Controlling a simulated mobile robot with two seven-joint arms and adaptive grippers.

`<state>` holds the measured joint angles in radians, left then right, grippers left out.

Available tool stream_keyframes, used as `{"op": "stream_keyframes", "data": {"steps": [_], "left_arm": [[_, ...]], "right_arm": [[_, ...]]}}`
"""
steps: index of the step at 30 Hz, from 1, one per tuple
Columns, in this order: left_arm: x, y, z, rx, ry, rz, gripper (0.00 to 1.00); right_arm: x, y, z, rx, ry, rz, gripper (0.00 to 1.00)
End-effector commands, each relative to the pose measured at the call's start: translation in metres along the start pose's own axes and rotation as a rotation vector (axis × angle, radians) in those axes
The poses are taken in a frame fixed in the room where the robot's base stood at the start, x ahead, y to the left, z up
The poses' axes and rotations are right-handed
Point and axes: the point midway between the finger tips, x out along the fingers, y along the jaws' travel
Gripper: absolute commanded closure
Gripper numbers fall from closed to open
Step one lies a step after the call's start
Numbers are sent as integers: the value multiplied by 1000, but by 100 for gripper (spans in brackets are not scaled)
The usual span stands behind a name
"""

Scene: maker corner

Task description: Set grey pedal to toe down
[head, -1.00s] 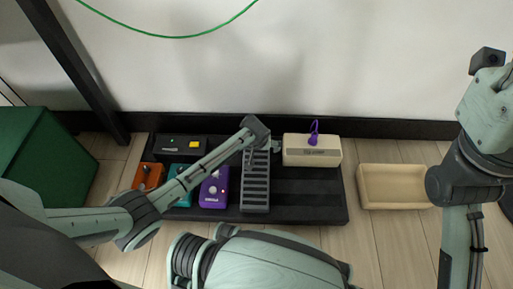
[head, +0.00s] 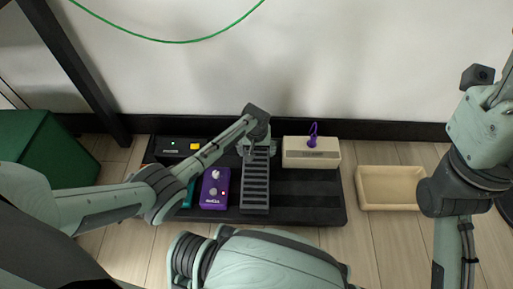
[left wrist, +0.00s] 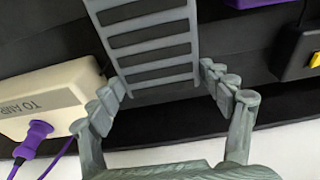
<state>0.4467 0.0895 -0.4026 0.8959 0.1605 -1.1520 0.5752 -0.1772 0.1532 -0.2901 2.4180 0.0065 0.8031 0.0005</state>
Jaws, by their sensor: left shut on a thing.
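The grey pedal (head: 255,190), with a ribbed treadle, stands on the dark board, its far end toward the wall. My left gripper (head: 256,147) is at that far end. In the left wrist view my left gripper (left wrist: 166,92) has one finger against each side of the pedal's end and is shut on it. The ribbed treadle (left wrist: 150,45) shows between the fingers. The pedal's tilt is hard to tell from these views. My right arm is at the right edge; its gripper is not in view.
The dark board (head: 310,205) also holds a purple pedal (head: 214,188), a partly hidden teal pedal, a black box with a yellow button (head: 195,147) and a cream box (head: 311,152) with a purple plug. A cream tray (head: 390,203) lies right, a green box (head: 45,150) left.

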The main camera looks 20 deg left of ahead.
Motion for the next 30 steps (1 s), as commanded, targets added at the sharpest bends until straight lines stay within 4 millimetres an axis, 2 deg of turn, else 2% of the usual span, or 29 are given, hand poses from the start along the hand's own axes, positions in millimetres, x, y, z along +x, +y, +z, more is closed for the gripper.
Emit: {"op": "stream_keyframes", "data": {"steps": [3,6,16,17,21,30], "left_arm": [[15,0,2,-1,4,0,73],[22,0,2,0,8,1,73],[23,-1,0,0,17,2,73],[23,-1,0,0,17,2,17],[23,0,0,0,15,2,0],[23,0,2,1,11,3,0]], "right_arm": [[-5,1,1,4,-16,22,60],[-6,1,2,5,-19,27,60],[-4,1,2,4,-11,21,60],[-3,1,2,4,-10,20,60],[-2,1,1,4,-7,16,60],[-3,1,2,3,-10,11,60]]}}
